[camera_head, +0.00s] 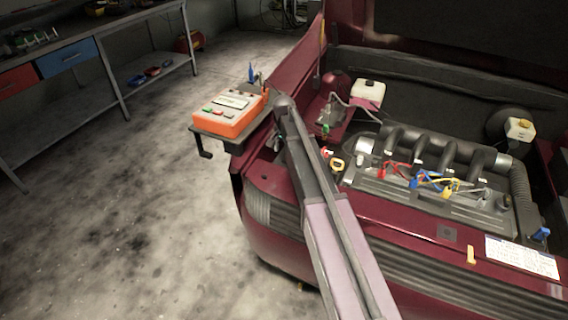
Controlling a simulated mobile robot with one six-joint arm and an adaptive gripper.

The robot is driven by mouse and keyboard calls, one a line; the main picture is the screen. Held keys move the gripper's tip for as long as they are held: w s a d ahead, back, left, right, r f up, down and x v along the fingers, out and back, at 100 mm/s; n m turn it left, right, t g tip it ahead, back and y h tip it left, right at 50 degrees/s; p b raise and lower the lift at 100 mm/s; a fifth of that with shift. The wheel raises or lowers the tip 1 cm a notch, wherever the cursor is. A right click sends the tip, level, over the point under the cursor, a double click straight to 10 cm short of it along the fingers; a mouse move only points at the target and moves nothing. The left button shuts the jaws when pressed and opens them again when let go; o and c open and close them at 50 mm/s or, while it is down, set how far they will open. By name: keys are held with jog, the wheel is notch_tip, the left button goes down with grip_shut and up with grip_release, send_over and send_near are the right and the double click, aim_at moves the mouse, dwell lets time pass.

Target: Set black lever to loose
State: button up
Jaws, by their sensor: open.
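A small black lever-like part (204,148) hangs under the left end of a dark bracket shelf (231,146) at the car's front left corner. It looks bent, with a short foot at its lower end. I cannot tell whether it is the task's black lever, and no loose or tight marking is readable. My arm rises from the bottom of the picture to a rounded joint just right of the shelf. My gripper cannot be made out; the arm and the car body may hide it.
An orange tester (230,115) with coloured buttons stands on the shelf. The dark red car (279,242) has an open engine bay with coloured clips on the engine (425,150). A workbench (100,30) stands at the upper left. The concrete floor (120,220) between is clear.

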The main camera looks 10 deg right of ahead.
aim_at(284, 161)
jog(key=shift+f+b, duration=2.05)
jog(key=shift+f, duration=0.25)
grip_shut()
